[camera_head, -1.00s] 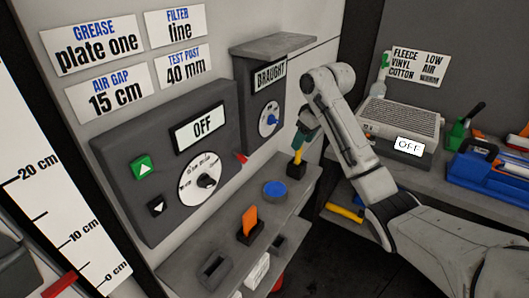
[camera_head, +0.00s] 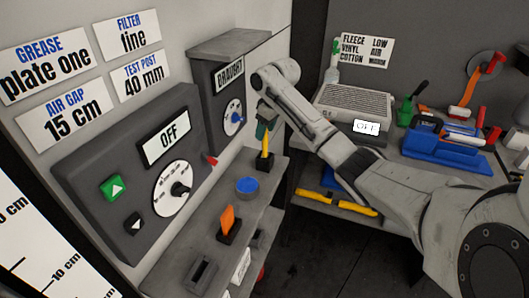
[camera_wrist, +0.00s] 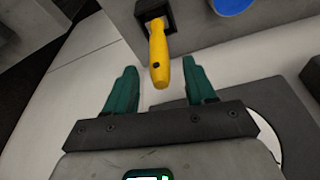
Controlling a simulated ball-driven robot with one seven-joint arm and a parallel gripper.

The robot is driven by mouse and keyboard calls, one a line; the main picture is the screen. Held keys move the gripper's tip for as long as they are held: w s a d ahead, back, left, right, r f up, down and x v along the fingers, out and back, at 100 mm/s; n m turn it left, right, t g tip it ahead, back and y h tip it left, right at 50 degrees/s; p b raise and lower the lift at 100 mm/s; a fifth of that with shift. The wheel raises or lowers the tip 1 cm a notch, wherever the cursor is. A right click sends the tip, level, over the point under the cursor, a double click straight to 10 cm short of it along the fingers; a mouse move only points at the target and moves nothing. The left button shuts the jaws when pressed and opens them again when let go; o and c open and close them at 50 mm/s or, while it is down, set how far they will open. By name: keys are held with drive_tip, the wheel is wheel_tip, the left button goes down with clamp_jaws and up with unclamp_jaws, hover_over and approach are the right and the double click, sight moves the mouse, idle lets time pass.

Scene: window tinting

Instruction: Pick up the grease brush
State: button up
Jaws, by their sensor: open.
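A yellow-handled tool, which looks like the grease brush (camera_head: 266,144), stands upright in a black holder (camera_head: 265,164) on the grey shelf; its lower end is hidden in the holder. My gripper (camera_head: 263,127) is at the top of the handle, pointing down at it. In the wrist view, the brush's yellow handle (camera_wrist: 157,50) reaches into the gap between the two green fingers of my gripper (camera_wrist: 159,70). The fingers are apart, with space on both sides of the handle. The holder (camera_wrist: 154,14) shows at the top edge.
A blue round pad (camera_head: 247,185) and an orange piece in a black holder (camera_head: 228,222) sit nearer on the shelf. The control box (camera_head: 130,190) and draught box (camera_head: 228,85) stand on the wall side. A side bench holds a grey heater-like unit (camera_head: 352,105) and a blue rack (camera_head: 445,150).

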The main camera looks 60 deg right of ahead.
sight(265, 147)
drive_tip(key=shift+x, duration=1.45)
drive_tip(key=shift+c, duration=0.2)
clamp_jaws()
